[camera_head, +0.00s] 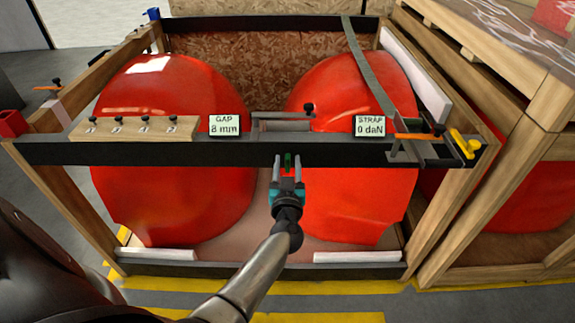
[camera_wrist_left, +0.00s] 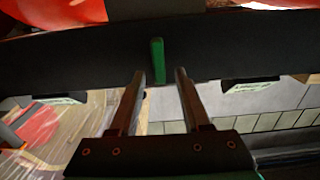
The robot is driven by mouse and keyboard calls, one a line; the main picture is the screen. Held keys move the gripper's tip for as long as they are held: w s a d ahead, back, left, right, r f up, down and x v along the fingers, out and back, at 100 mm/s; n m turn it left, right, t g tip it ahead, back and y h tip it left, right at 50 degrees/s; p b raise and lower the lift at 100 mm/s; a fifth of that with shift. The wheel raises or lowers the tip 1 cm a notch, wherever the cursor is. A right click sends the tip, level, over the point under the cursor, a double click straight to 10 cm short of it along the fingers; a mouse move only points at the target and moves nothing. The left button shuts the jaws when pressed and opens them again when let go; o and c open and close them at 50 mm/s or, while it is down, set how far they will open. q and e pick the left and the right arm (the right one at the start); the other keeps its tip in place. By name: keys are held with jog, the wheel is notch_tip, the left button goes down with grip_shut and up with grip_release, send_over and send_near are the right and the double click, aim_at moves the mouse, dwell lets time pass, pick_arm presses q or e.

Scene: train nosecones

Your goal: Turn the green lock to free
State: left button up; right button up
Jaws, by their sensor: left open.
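The green lock (camera_head: 288,161) is a small upright green tab on the front face of the dark crossbar (camera_head: 120,152). In the left wrist view the green lock (camera_wrist_left: 157,60) stands upright just beyond the fingertips. My left gripper (camera_head: 287,170) is in front of the crossbar, its two fingers apart and pointing at the lock. In the left wrist view my left gripper (camera_wrist_left: 160,76) is open, with the lock's lower end close to the gap between its tips. I cannot tell whether a finger touches it. My right gripper is not in view.
Two red nosecones (camera_head: 170,100) sit in the wooden crate behind the crossbar. A gap sign (camera_head: 224,125) reads 8 mm and a strap sign (camera_head: 369,126) reads 0 daN. A wooden strip with several knobs (camera_head: 135,128) lies at left. An orange-handled ratchet (camera_head: 415,136) is at right.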

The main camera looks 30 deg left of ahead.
pick_arm(q)
jog(key=shift+w+a, duration=0.2)
jog(key=shift+w, duration=0.05)
jog(key=shift+c, duration=0.3)
grip_shut()
